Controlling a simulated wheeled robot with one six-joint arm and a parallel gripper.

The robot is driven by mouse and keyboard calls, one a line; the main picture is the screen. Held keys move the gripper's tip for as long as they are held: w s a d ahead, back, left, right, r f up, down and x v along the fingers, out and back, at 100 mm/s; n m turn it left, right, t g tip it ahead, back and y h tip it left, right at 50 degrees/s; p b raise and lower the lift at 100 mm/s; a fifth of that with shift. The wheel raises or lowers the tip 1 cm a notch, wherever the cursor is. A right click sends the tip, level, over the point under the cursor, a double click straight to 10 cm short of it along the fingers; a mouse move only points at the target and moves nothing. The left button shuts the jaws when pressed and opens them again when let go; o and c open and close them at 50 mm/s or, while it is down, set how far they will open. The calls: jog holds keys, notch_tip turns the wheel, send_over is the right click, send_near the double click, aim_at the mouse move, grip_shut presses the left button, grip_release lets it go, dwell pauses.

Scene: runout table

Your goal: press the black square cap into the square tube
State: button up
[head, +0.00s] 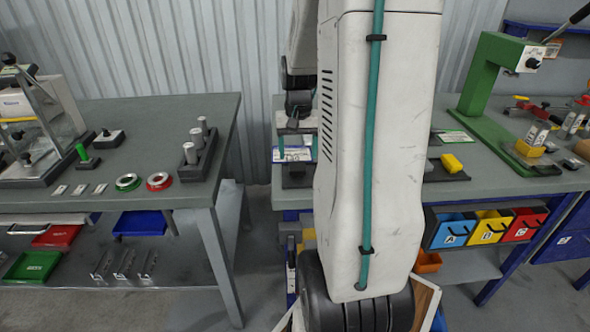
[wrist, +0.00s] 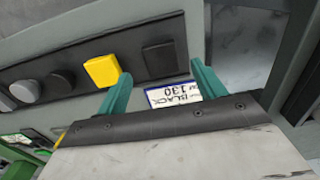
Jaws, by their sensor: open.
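A black square cap (wrist: 158,60) sits on a dark strip-shaped tray (wrist: 205,38) in the wrist view. My gripper (wrist: 160,72) is open, its two teal fingers spread on either side of the cap in the picture. I see no contact and nothing held between them. In the head view my gripper (head: 298,160) hangs above the bench, left of my white arm. A label reading BLACK 130 (wrist: 174,93) lies between the fingers. I cannot make out the square tube for sure in either view.
A yellow square cap (wrist: 102,70) and a grey round cap (wrist: 62,82) lie left of the black one. A green press (head: 482,90) stands at the right. Grey tubes (head: 190,153) stand in a rack on the left table.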

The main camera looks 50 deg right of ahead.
aim_at(297, 165)
notch_tip(297, 165, down, 6)
jog(key=shift+w+r, duration=0.1)
jog(key=c, duration=1.1)
